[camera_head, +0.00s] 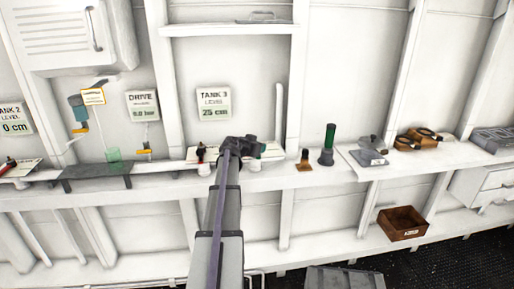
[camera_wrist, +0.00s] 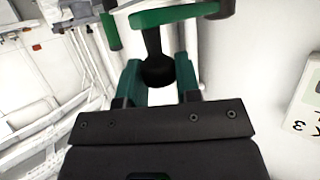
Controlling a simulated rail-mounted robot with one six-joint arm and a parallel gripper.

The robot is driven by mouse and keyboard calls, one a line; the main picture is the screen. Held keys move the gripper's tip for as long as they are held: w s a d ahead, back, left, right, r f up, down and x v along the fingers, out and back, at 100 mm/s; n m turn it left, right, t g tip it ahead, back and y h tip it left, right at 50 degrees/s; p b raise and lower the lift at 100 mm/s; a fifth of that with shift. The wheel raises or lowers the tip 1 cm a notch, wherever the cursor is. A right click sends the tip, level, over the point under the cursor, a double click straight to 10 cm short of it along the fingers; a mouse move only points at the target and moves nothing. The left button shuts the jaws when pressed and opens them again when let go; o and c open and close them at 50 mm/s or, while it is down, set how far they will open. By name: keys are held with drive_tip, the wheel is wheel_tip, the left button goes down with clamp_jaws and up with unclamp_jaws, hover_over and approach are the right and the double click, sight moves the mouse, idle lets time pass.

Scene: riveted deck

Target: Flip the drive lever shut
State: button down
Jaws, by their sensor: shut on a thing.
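My gripper (camera_head: 245,147) is at the shelf below the TANK 3 sign, in front of a light plate that it mostly covers. In the wrist view, my gripper (camera_wrist: 158,75) has its two teal fingers around a black knob (camera_wrist: 157,69) on a dark stem and is shut on it. A green bar (camera_wrist: 172,14) with dark ends lies just beyond the knob. Under the DRIVE sign (camera_head: 142,105), which reads 0.0 bar, a small yellow-orange handle (camera_head: 144,152) shows, well left of my gripper. I cannot tell which handle the knob belongs to.
To the right are a small dark post (camera_head: 304,160), a green-topped cylinder (camera_head: 328,144) and a grey device (camera_head: 371,151). A brown crate (camera_head: 403,223) sits on the lower ledge. The TANK 3 sign (camera_head: 214,102) reads 25 cm.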

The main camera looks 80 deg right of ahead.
drive_tip(key=c, duration=0.8)
unclamp_jaws()
drive_tip(key=shift+d+f, duration=0.1)
drive_tip(key=shift+d, duration=0.05)
drive_tip(key=shift+c, duration=0.2)
drive_tip(key=p+v, duration=0.4)
drive_tip(key=v, duration=0.7)
